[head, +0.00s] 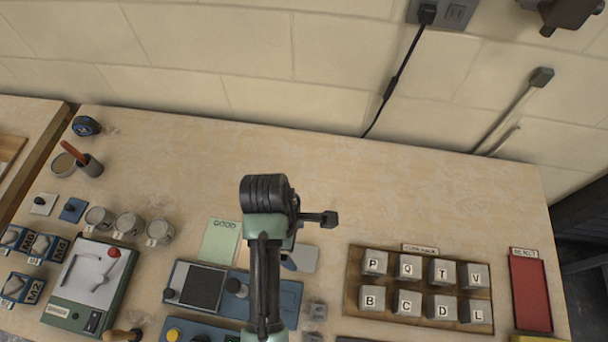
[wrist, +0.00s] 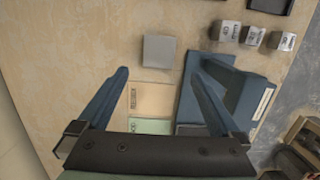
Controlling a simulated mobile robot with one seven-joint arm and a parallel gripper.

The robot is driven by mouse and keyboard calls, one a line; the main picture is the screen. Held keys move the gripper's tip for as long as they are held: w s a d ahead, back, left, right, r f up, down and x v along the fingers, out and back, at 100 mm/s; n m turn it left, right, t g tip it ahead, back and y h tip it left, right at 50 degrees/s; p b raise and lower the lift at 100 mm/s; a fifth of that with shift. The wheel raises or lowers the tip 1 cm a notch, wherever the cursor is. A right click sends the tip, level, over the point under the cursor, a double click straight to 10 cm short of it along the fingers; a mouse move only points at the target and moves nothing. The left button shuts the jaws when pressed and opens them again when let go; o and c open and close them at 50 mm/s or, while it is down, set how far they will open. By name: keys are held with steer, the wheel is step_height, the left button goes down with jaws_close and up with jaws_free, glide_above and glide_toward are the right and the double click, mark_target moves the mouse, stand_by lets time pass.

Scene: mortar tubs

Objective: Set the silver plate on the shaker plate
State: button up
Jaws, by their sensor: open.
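The silver plate is a flat grey square (head: 305,258) lying on the bench just right of my arm, partly hidden by it. It also shows in the wrist view (wrist: 158,51), slightly beyond and between my fingertips. My gripper (wrist: 160,67) is open and empty, with its two blue fingers spread above the bench. In the head view my arm hides most of it. A green box (head: 90,285) with a pale top plate and a red knob stands at the left. A blue unit (head: 262,297) carries a dark square pad. I cannot read which is the shaker.
A green card (head: 219,242) lies left of my arm. Small grey cubes (wrist: 230,31) are near the plate. A wooden tray (head: 350,284) of lettered cubes and a red tray (head: 531,294) lie right. Cups (head: 129,224) stand left. The back of the bench is mostly clear.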

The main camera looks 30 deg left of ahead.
mark_target(303, 257)
steer(key=f, duration=0.3)
steer(key=d+f, duration=0.1)
steer(key=f, duration=0.3)
steer(key=f+p, duration=0.1)
steer(key=f, duration=0.3)
steer(key=shift+w+d, duration=0.2)
steer(key=shift+d, duration=0.05)
steer(key=shift+r, duration=0.1)
jaws_close()
